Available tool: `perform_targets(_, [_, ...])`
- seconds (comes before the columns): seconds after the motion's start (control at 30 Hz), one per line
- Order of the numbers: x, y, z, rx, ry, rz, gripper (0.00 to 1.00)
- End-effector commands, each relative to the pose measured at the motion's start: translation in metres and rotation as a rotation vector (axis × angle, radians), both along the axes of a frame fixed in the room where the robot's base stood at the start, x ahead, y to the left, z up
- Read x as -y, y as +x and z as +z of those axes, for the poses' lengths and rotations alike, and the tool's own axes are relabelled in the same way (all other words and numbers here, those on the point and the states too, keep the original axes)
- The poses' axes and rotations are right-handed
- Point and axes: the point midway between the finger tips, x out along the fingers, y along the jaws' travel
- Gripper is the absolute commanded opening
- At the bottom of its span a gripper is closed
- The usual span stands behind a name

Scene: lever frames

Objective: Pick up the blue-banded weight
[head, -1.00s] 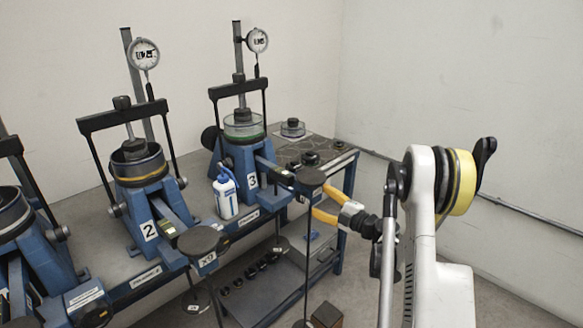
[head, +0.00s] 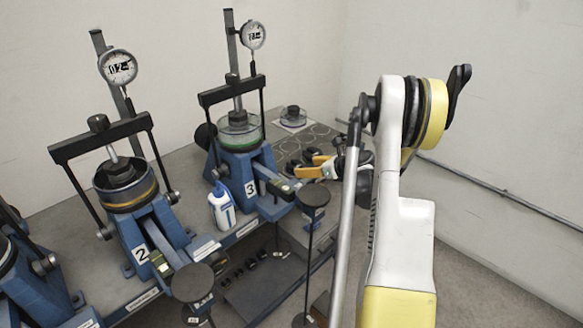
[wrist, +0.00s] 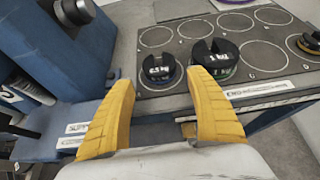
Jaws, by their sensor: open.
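My gripper (wrist: 160,90) is open, with yellow fingers pointing at slotted dark weights on the bench top. It also shows in the head view (head: 314,166), partly hidden by my arm. A smaller slotted weight (wrist: 158,70) lies ahead between the fingertips, apart from them. Its lower band is dark, and I cannot tell clearly whether it is blue. A larger slotted weight (wrist: 215,56) with a greenish lower edge sits just right of it, partly behind the right finger. A third weight (wrist: 311,42) with a yellow-orange band is at the right edge.
The weights sit on a grey mat (wrist: 262,58) with white circles, several empty. Blue lever frame 3 (head: 240,170) stands left of my gripper, with a white-and-blue bottle (head: 222,205) beside it. A tall dark post (head: 312,215) stands before the bench.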

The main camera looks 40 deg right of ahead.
Motion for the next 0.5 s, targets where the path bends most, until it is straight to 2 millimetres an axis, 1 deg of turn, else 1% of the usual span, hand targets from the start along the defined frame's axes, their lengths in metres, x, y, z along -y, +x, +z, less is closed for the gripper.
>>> perform_targets(0.03, [-0.001, 0.009, -0.007, 0.0, 0.0, 0.002, 0.65])
perform_targets(0.1, [-0.002, 0.017, -0.011, 0.0, 0.0, 0.001, 0.65])
perform_targets(0.27, [-0.003, 0.028, -0.015, 0.0, 0.001, 0.0, 0.65])
perform_targets(0.5, [-0.007, 0.062, -0.031, 0.001, 0.002, 0.002, 0.65])
